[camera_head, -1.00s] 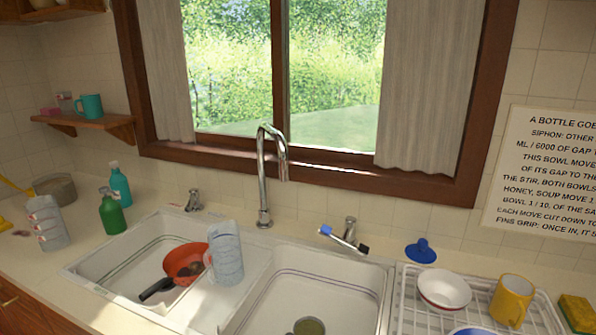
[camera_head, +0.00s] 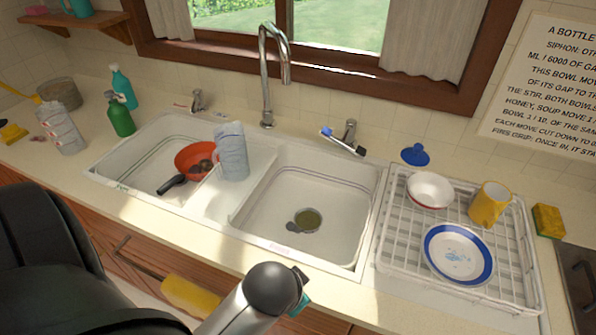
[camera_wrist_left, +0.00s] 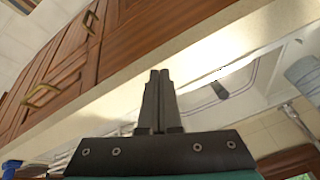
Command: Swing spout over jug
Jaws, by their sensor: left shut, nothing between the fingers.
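The chrome spout (camera_head: 273,50) rises behind the sink in a tall arch. Its outlet end hangs on the right side, toward the right basin. A clear ribbed jug (camera_head: 231,152) stands on the divider between the basins, left of the spout's outlet. The jug also shows at the right edge of the wrist view (camera_wrist_left: 303,72). My left gripper (camera_wrist_left: 160,76) is shut and empty, near the front of the counter and well short of the spout and jug. In the head view its fingers are not clearly seen. My right gripper is not in view.
The left basin holds a red pan (camera_head: 198,158). The right basin (camera_head: 290,195) is empty but for its drain. A similar clear container (camera_head: 62,130) and a green bottle (camera_head: 120,116) stand left. A dish rack (camera_head: 390,245) stands right. A brush (camera_head: 343,142) lies by the right tap.

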